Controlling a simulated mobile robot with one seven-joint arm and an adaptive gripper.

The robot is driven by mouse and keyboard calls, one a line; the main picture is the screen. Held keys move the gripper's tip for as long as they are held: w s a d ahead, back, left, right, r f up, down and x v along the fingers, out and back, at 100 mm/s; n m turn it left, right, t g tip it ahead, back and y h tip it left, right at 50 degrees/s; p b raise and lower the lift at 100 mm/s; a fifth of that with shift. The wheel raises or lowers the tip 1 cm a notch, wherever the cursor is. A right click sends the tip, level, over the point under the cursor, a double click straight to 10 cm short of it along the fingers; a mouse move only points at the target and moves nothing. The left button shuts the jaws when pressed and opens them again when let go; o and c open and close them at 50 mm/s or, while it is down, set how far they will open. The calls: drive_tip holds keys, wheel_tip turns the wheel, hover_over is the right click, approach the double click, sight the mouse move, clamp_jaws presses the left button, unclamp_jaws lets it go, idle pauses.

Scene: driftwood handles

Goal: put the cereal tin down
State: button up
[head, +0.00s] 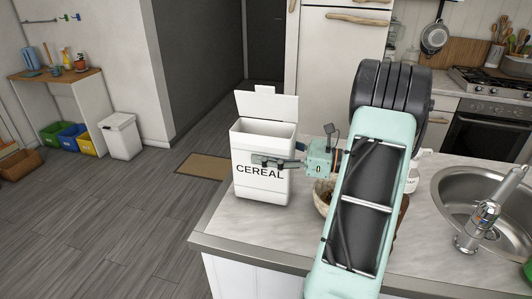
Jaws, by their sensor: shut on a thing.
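The cereal tin (262,186) is a white box marked "CEREAL", upright at the left end of the counter in the head view. Its lid (267,104) stands open at the back. My gripper (275,161) reaches in from the right and is shut on the tin across its upper front. One dark finger shows in front of the tin; the other finger is hard to make out. The tin's base appears at the counter top (230,222), but I cannot tell whether it touches.
A bowl (321,196) is partly hidden behind my arm. A white bottle (414,172) and the sink (466,190) with its tap (486,215) are to the right. Bare counter shows in front of the tin, and the counter's left edge is close to it.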

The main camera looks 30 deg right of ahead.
drive_tip(key=shift+f, duration=0.4)
drive_tip(key=shift+f, duration=0.1)
drive_tip(key=o, duration=2.1)
drive_tip(key=shift+c, duration=0.2)
drive_tip(key=shift+s+d, duration=0.15)
drive_tip(key=b+v, duration=0.1)
drive_tip(key=v, duration=1)
drive_tip(key=shift+s+d, duration=0.2)
drive_tip(key=shift+s, duration=0.1)
